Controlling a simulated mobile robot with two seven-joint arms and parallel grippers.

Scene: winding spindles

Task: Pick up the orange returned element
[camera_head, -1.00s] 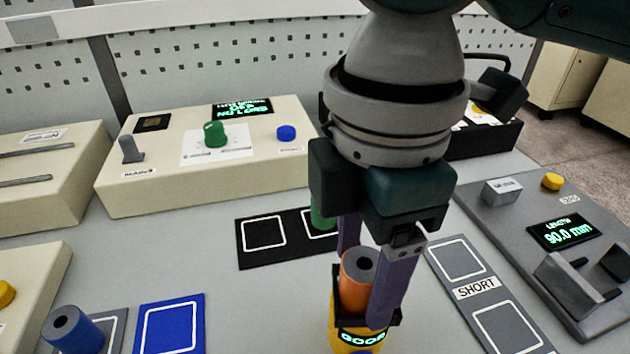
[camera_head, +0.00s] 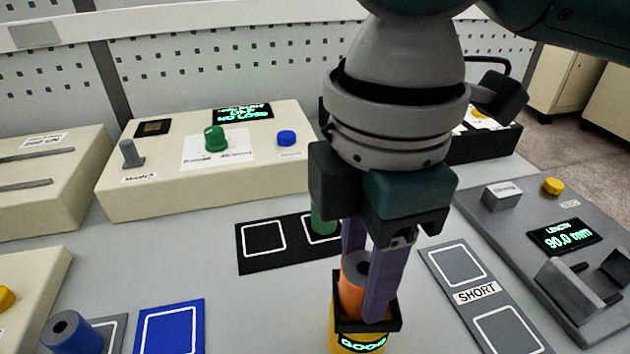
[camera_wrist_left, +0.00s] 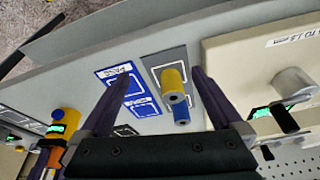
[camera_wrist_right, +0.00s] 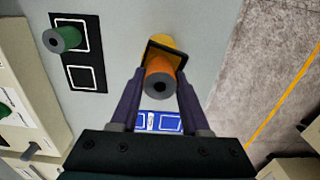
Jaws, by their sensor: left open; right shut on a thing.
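The orange element (camera_head: 350,299) is a short upright cylinder with a grey top and a dark centre hole. It sits in the black-rimmed yellow holder (camera_head: 338,338) with a green "GOOD" display. My right gripper (camera_head: 364,296) points down and is shut on the orange element from both sides. The right wrist view shows the orange element (camera_wrist_right: 158,76) between the fingers, in front of the yellow holder (camera_wrist_right: 163,45). My left gripper (camera_wrist_left: 163,72) is open, seen only in its own wrist view. A yellow cylinder (camera_wrist_left: 174,84) appears between its fingers, apart from them.
A green cylinder (camera_head: 322,219) stands on the black mat (camera_head: 288,258) behind the holder. A blue cylinder (camera_head: 76,333) stands at left beside the blue mat (camera_head: 150,349). The grey "SHORT" mat (camera_head: 463,272) and a length gauge (camera_head: 525,205) lie at right.

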